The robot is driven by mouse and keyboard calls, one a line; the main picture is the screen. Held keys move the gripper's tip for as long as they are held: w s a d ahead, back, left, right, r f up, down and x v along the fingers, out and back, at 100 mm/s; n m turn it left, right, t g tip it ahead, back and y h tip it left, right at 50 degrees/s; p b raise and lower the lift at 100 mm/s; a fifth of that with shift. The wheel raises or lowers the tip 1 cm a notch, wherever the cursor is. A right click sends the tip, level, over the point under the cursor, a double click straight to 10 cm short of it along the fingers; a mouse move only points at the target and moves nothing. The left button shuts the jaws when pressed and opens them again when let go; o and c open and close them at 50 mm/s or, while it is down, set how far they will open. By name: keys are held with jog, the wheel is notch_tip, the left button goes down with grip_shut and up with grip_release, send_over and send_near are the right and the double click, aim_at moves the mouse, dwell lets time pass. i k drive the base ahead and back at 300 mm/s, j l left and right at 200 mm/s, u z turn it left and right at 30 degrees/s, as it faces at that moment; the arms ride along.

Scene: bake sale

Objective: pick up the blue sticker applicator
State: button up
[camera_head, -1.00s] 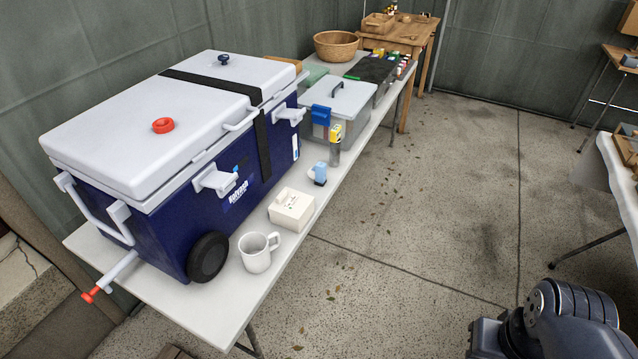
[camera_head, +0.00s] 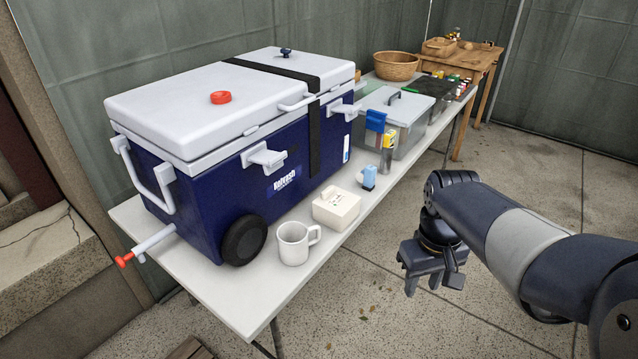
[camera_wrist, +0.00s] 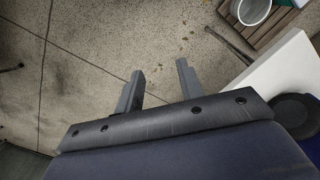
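A small light-blue and white object (camera_head: 369,178), which looks like the blue sticker applicator, stands on the white table (camera_head: 222,290) near its right long edge. It is just beyond a cream box and in front of a spray-can-like cylinder. My gripper (camera_head: 433,283) hangs over the concrete floor to the right of the table, apart from the applicator and nearer the camera. In the wrist view my gripper (camera_wrist: 158,84) has its two fingers well apart with nothing between them. The applicator does not show in the wrist view.
A blue cooler (camera_head: 230,195) with a white lid fills the table's left side. The cream box (camera_head: 336,208) and a white mug (camera_head: 294,242) stand nearer than the applicator. A yellow-labelled can (camera_head: 388,150) and grey bin (camera_head: 402,115) stand beyond. Floor right of the table is clear.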

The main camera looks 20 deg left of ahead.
aim_at(367, 177)
jog(key=i+l+u, duration=0.2)
jog(key=i+u, duration=0.2)
jog(key=i+l+u, duration=0.3)
jog(key=u, duration=0.15)
jog(key=i+l+u, duration=0.4)
jog(key=i+l, duration=0.8)
jog(key=i+j+u, duration=0.05)
